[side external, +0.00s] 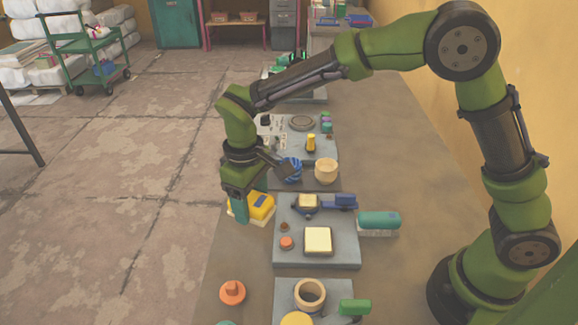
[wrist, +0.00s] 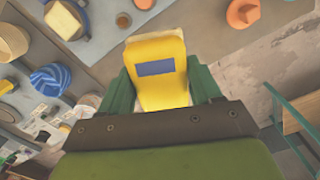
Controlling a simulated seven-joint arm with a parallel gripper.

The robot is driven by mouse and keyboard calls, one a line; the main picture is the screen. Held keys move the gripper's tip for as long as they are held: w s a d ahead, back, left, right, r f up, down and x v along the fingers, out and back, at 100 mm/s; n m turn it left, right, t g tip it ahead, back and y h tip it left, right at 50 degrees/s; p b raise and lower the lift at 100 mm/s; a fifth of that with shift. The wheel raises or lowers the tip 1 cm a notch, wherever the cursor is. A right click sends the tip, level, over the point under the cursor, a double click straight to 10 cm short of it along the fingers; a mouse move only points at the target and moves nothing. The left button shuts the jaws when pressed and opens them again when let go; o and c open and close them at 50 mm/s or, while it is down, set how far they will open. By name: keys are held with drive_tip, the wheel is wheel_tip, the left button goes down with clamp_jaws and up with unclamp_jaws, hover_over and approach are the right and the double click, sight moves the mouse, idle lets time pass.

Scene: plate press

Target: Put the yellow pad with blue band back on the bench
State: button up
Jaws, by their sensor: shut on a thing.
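The yellow pad with blue band (side external: 261,205) is between the fingers of my gripper (side external: 251,205) at the left edge of the bench (side external: 400,170) in the side external view. The wrist view shows the pad (wrist: 158,72) with its blue band facing the camera, and my gripper (wrist: 162,88) has a green finger on each side, shut on it. A pale layer shows under the pad. I cannot tell whether the pad touches the bench.
A grey press plate (side external: 345,252) with a cream square block (side external: 318,241) stands right of the gripper. A blue striped ball (side external: 290,169) and a cream cup (side external: 326,171) are behind. An orange knob piece (side external: 232,292) sits in front.

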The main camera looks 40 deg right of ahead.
hover_over(240, 253)
wheel_tip(240, 253, down, 10)
drive_tip(key=shift+r, duration=0.1)
idle(0.3)
drive_tip(key=o, duration=0.9)
drive_tip(key=shift+o, duration=0.2)
